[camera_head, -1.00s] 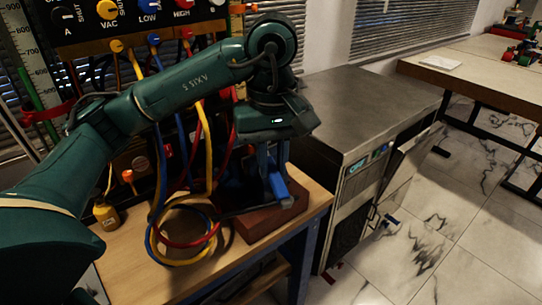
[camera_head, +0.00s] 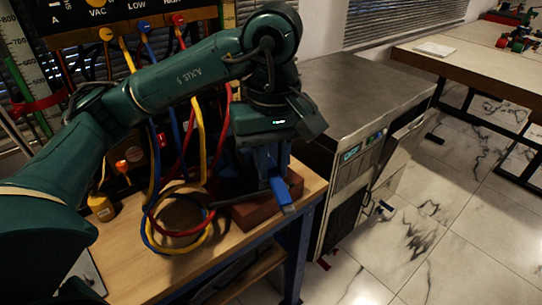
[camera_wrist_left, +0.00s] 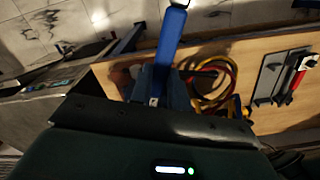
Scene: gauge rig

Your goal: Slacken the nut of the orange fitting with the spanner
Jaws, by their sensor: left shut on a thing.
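My left gripper (camera_head: 270,165) points down over the right part of the bench, above a red-brown block. It is shut on the blue spanner (camera_head: 282,194), whose blue end sticks out toward the front right, over the block's edge. In the left wrist view the blue spanner (camera_wrist_left: 170,42) runs up from between the fingers (camera_wrist_left: 160,92). The spanner's jaw end cannot be made out. A small orange part (camera_head: 122,166) shows at the panel's foot, left of the hoses; I cannot tell whether it is the orange fitting. No nut can be made out. My right gripper is out of view.
Coiled red, yellow and blue hoses (camera_head: 180,235) lie on the wooden bench beside the red-brown block (camera_head: 250,214). A metal cabinet (camera_head: 362,90) stands right of the bench. A grey board (camera_wrist_left: 268,78) holds a red-handled tool (camera_wrist_left: 297,80).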

